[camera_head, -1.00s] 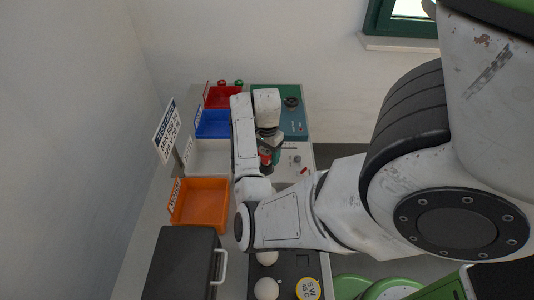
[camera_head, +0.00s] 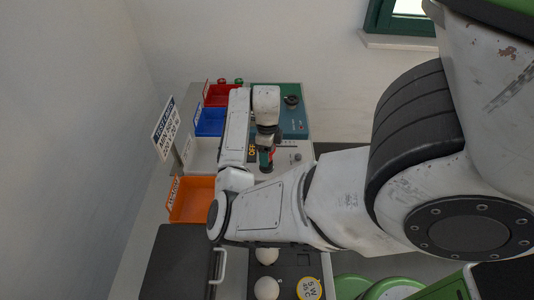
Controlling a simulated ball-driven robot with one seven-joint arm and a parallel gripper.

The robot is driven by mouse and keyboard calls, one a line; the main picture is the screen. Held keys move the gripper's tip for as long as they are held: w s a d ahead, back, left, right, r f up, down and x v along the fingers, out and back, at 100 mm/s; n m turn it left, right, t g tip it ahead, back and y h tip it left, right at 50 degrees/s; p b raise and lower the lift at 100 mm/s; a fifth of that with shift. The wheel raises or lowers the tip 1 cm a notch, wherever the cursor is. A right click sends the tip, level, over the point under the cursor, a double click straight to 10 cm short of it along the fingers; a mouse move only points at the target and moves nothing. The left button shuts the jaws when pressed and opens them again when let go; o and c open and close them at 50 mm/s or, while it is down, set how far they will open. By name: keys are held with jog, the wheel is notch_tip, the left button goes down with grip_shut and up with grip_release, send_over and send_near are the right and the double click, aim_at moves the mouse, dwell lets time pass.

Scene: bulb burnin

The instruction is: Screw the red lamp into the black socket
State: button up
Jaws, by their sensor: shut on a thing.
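My gripper (camera_head: 266,153) points down over the pale panel (camera_head: 286,147) in the middle of the bench. It is shut on the red lamp (camera_head: 271,154), of which only a small red patch shows between and beside the fingers. A dark round shape (camera_head: 266,168), which looks like the black socket, is directly below the fingertips. I cannot tell whether the lamp touches it or is seated in it. My forearm and wrist hide much of the panel.
Red (camera_head: 221,95), blue (camera_head: 211,122) and orange (camera_head: 191,199) bins line the left. A dark case (camera_head: 178,262) with a pale handle stands at front left. White bulbs (camera_head: 267,288) and a yellow-rimmed disc (camera_head: 309,289) lie at the front. A teal unit (camera_head: 293,122) with a black knob stands behind.

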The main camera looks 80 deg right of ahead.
jog(key=m, duration=0.2)
jog(key=m+b, duration=0.1)
jog(key=m, duration=0.1)
jog(key=m+b, duration=0.1)
jog(key=m, duration=0.1)
jog(key=shift+s+f, duration=0.1)
jog(key=shift+f, duration=0.2)
jog(key=m+b, duration=0.1)
jog(key=m, duration=0.2)
jog(key=shift+s+a+r, duration=0.1)
jog(key=shift+r, duration=0.05)
jog(key=o, duration=0.9)
jog(key=shift+o, duration=0.2)
jog(key=shift+r, duration=0.1)
